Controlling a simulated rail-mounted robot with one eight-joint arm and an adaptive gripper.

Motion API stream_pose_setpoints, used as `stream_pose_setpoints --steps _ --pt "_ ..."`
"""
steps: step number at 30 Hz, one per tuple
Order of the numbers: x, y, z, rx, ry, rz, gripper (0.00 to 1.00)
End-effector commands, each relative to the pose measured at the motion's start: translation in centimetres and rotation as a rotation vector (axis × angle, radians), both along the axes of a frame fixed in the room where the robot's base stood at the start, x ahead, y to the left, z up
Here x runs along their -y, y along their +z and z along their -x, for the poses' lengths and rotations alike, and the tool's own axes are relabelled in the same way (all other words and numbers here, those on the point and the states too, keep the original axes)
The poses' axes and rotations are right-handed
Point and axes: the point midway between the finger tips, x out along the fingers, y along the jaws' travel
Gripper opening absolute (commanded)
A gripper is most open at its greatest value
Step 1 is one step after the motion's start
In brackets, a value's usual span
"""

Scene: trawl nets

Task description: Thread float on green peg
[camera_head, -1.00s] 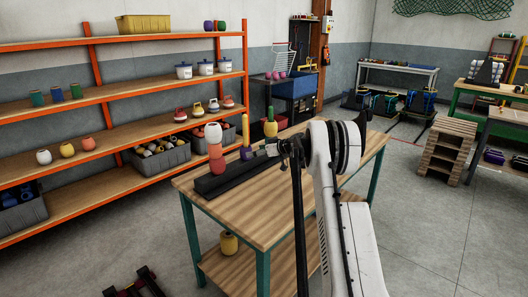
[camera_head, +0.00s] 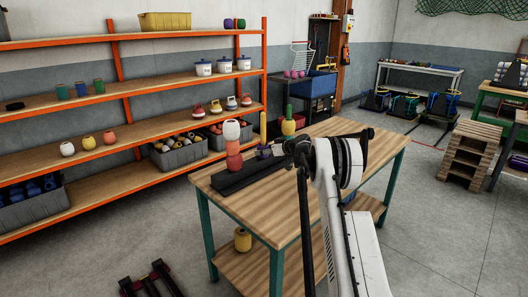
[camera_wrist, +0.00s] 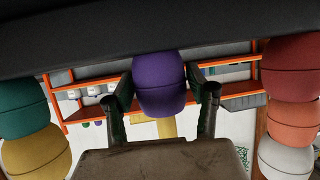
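A purple float (camera_wrist: 160,84) stands low on the yellow peg (camera_head: 263,125), against the black rack bar (camera_head: 232,183). In the wrist view, which is upside down, the float lies between the two fingers of my gripper (camera_wrist: 160,90). The finger pads sit close along both its sides; I cannot tell whether they press on it. The green peg (camera_head: 289,112) to the right carries a yellow float (camera_head: 288,127). The wrist view shows a teal float (camera_wrist: 22,105) between that yellow float and the bar. The left stack has red (camera_wrist: 290,68), orange (camera_wrist: 294,123) and white (camera_wrist: 285,158) floats.
The rack stands on a wooden table (camera_head: 285,205), whose top is clear in front. The left stack and the green-peg stack flank my gripper closely. Orange shelving (camera_head: 130,155) with floats and bins stands behind at left. A pallet stack (camera_head: 466,155) is at right.

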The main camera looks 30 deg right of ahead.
Motion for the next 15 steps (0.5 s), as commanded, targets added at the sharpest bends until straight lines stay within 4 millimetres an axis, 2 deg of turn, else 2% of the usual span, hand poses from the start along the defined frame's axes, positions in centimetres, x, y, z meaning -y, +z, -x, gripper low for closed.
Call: stream_pose_setpoints --steps 1,7,8,13,15 --pt "0.0 0.0 0.01 0.0 0.0 0.0 0.44" --pt "0.01 0.01 0.02 0.0 0.0 0.0 0.18" --pt "0.01 0.01 0.02 0.0 0.0 0.0 0.4" --pt "0.01 0.01 0.02 0.0 0.0 0.0 0.17" --pt "0.01 0.02 0.02 0.0 0.0 0.0 0.14"
